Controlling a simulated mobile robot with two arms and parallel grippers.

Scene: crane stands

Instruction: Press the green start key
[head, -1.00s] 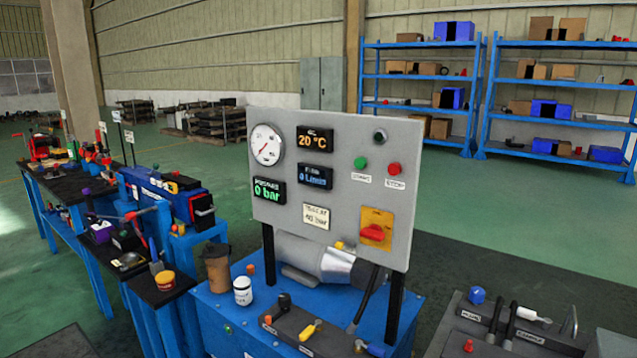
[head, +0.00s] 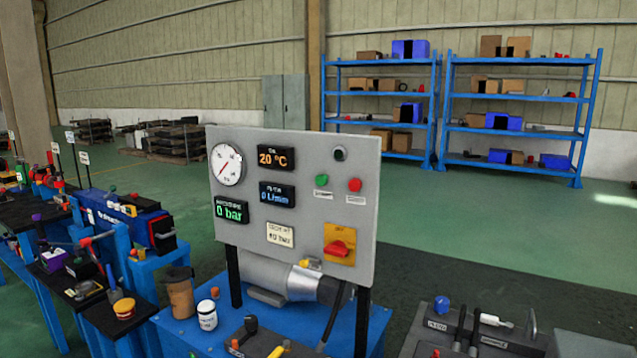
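The green start key (head: 321,180) is a small round button on the upright grey control panel (head: 295,160), right of the displays, with a small label below it. A red button (head: 355,185) sits just to its right, also with a label below. A dark round knob or lamp (head: 340,153) is above them. A red rotary switch on a yellow plate (head: 339,245) is lower on the panel. The displays read 20 °C, 0 L/min and 0 bar. Neither of my grippers shows in the head view.
The panel stands on posts on a blue bench (head: 175,330) with a motor (head: 285,278), a brown cup (head: 181,293) and a white jar (head: 207,315). Workbenches with tools stand left. Another bench with levers (head: 465,340) is at right. Blue shelves (head: 520,90) stand behind, with open green floor before them.

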